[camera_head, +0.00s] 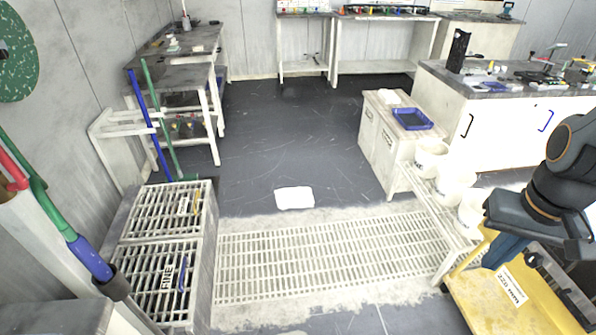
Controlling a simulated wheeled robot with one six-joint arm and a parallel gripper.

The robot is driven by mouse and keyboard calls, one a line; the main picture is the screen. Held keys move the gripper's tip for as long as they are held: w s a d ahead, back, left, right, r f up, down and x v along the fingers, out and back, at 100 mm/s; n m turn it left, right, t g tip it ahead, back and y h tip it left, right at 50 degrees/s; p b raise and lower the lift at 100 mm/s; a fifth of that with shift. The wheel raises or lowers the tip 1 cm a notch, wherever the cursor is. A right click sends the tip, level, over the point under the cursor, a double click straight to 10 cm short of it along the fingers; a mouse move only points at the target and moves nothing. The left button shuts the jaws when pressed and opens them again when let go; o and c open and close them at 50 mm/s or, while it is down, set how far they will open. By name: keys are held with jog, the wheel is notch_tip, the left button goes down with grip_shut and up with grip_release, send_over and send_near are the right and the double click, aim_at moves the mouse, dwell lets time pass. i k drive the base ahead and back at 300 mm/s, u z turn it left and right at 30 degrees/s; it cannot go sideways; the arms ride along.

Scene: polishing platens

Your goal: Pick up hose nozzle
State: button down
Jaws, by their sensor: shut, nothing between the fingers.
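My gripper (493,264) is at the right, pointing down and left above a yellow cart, with its fingers together and nothing held. I cannot clearly make out a hose nozzle. A slim dark blue piece (183,267) lies on the near left grate beside a black-lettered label, too small to identify. At the far left edge, a thick green and blue tube (88,257) slants down to a black end, with a red one beside it. My gripper is far from both, across the floor grating.
The yellow cart (487,300) stands below my gripper. White buckets (432,158) line a low bench, and a blue tray (412,119) sits on a cabinet. A white sheet (294,198) lies on the floor. The floor grating (330,258) and dark floor beyond are otherwise clear.

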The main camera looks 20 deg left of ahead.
aim_at(77, 243)
jog(key=u, duration=2.8)
jog(key=k, duration=0.4)
jog(key=z, duration=0.55)
jog(key=i, duration=0.5)
jog(key=u, duration=0.05)
